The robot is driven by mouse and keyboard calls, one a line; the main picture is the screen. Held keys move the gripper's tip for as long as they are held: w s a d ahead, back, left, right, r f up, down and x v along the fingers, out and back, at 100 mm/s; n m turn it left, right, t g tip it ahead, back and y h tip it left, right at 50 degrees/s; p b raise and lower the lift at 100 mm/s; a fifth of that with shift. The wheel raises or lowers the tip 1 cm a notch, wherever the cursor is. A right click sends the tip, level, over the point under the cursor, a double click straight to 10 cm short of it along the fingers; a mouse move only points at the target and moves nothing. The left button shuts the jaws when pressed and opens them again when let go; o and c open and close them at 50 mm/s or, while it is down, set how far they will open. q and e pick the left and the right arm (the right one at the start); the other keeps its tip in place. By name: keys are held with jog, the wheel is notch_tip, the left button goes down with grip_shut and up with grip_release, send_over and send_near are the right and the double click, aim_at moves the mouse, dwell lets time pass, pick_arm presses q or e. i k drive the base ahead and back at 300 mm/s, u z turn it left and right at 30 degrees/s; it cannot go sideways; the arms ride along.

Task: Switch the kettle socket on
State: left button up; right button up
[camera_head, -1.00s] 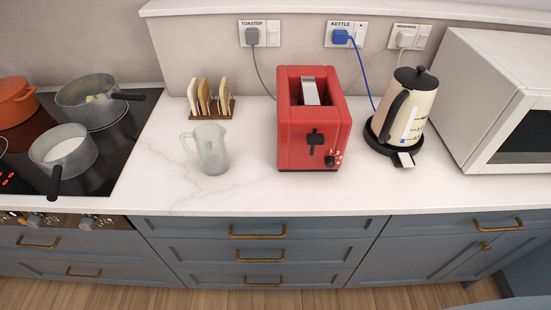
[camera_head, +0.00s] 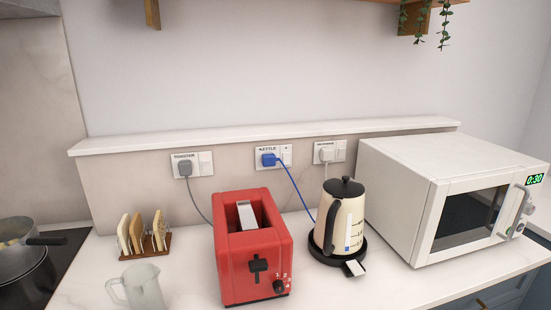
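The kettle socket (camera_head: 273,157) is a white wall plate labelled KETTLE, in the middle of the splashback. A blue plug (camera_head: 268,160) sits in its left half, and its rocker switch (camera_head: 286,158) is on the right; a small dark mark shows near the switch's top, but its position is too small to tell. The blue cord runs down to the cream kettle (camera_head: 345,222), which stands on its black base (camera_head: 322,254). Neither of my grippers is in view.
The toaster socket (camera_head: 192,165) and a third socket (camera_head: 329,151) flank it. Below stand a red toaster (camera_head: 255,262), a toast rack (camera_head: 145,243), a glass jug (camera_head: 142,288) and a white microwave (camera_head: 420,190). A ledge (camera_head: 260,135) runs above the sockets.

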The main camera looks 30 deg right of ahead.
aim_at(286, 156)
jog(key=u, duration=2.55)
jog(key=k, duration=1.15)
jog(key=z, duration=1.95)
